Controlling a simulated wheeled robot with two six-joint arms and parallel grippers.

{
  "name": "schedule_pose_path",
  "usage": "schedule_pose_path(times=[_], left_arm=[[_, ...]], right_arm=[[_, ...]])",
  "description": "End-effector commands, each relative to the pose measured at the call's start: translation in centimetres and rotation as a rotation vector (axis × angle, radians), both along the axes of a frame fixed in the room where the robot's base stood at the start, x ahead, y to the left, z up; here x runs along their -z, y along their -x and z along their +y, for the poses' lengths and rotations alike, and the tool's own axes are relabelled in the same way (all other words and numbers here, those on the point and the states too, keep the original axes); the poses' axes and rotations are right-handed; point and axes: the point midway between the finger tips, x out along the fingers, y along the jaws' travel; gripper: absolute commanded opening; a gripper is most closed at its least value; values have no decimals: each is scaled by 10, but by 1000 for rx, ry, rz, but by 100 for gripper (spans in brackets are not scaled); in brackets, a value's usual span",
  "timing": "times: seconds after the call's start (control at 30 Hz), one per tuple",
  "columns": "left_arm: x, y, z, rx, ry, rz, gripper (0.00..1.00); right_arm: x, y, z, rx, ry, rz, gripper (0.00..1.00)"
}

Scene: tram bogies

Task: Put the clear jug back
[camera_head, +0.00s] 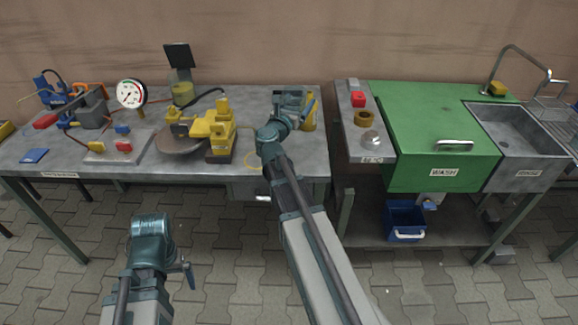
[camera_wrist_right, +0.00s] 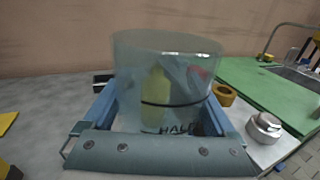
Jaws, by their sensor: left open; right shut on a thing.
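The clear jug (camera_wrist_right: 165,85) fills the middle of the right wrist view, upright, with a dark band and the letters "HALF" on its side. My right gripper (camera_wrist_right: 160,125) is shut around it, with a blue finger on either side. In the head view my right gripper (camera_head: 296,103) is over the right end of the grey bench (camera_head: 265,120); it hides most of the jug there. I cannot tell whether the jug touches the bench. My left gripper (camera_head: 188,274) is open and empty, low in front of the bench.
A yellow bottle (camera_head: 310,115) stands close to the right gripper. A yellow machine (camera_head: 218,133) stands left of it. To the right, a narrow shelf holds a red block (camera_head: 358,99), a brown ring (camera_head: 363,118) and a metal weight (camera_head: 371,139), beside the green wash lid (camera_head: 430,120).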

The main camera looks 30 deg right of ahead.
Motion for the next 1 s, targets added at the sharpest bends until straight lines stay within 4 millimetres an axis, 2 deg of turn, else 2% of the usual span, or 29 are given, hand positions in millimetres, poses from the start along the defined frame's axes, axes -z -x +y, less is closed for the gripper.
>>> schedule_pose_path(times=[0.03,0.1,0.43,0.53,0.9,1.0], left_arm=[[15,0,0,0,0,0,100],[21,0,0,0,0,0,100],[26,0,0,0,0,0,100],[33,0,0,0,0,0,100],[86,0,0,0,0,0,100],[90,0,0,0,0,0,100]], right_arm=[[15,-2,5,-32,0,0,34],[21,-5,10,-68,0,0,34],[26,-11,17,-116,0,0,34],[33,-11,17,-115,0,0,34],[86,-11,17,-114,0,0,34],[90,-11,17,-114,0,0,34]])
